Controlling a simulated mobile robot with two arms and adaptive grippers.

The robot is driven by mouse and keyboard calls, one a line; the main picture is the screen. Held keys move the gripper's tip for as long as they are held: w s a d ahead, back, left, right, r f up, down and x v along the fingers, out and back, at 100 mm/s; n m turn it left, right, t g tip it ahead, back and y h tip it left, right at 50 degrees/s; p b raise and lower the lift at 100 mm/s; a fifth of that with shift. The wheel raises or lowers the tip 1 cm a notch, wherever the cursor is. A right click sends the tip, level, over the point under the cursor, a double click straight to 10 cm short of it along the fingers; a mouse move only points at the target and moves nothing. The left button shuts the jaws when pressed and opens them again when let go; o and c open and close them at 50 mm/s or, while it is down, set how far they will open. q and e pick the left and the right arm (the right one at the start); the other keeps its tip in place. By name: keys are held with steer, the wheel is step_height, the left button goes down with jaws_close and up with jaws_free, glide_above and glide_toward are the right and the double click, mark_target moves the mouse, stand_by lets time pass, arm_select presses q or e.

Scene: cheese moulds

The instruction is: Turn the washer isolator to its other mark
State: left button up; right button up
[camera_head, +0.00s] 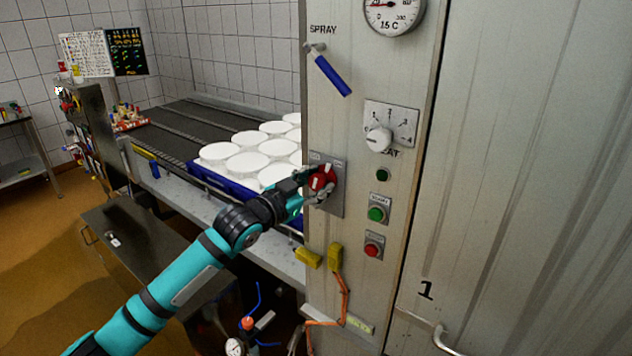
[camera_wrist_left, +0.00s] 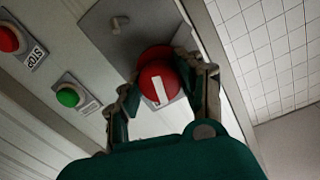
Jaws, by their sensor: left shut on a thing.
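The washer isolator (camera_head: 322,178) is a red round knob with a white bar on a grey plate (camera_head: 335,196), at the left edge of the upright metal panel. In the left wrist view the red knob (camera_wrist_left: 158,84) sits between my fingers, its white bar slightly tilted in the picture. My left gripper (camera_head: 316,184) is at the knob, with a finger on either side; it also shows in the left wrist view (camera_wrist_left: 166,92) and is shut on the knob. The marks on the plate are too small or hidden to read. My right gripper is not in view.
A blue-handled spray lever (camera_head: 331,76), a white dial knob (camera_head: 378,139), a green button (camera_head: 377,213) and a red button (camera_head: 373,250) are on the same panel. White moulds (camera_head: 247,162) stand on the conveyor behind my left arm. Yellow connectors (camera_head: 335,256) hang below the isolator.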

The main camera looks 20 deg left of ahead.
arm_select(q)
steer(key=m+p, duration=0.1)
steer(key=m, duration=0.4)
steer(key=shift+y, duration=0.4)
stand_by(0.3)
steer(key=o, duration=1.2)
steer(key=shift+s, duration=0.1)
steer(key=shift+s+a, duration=0.15)
steer(key=shift+s, duration=0.2)
steer(key=v, duration=1.1)
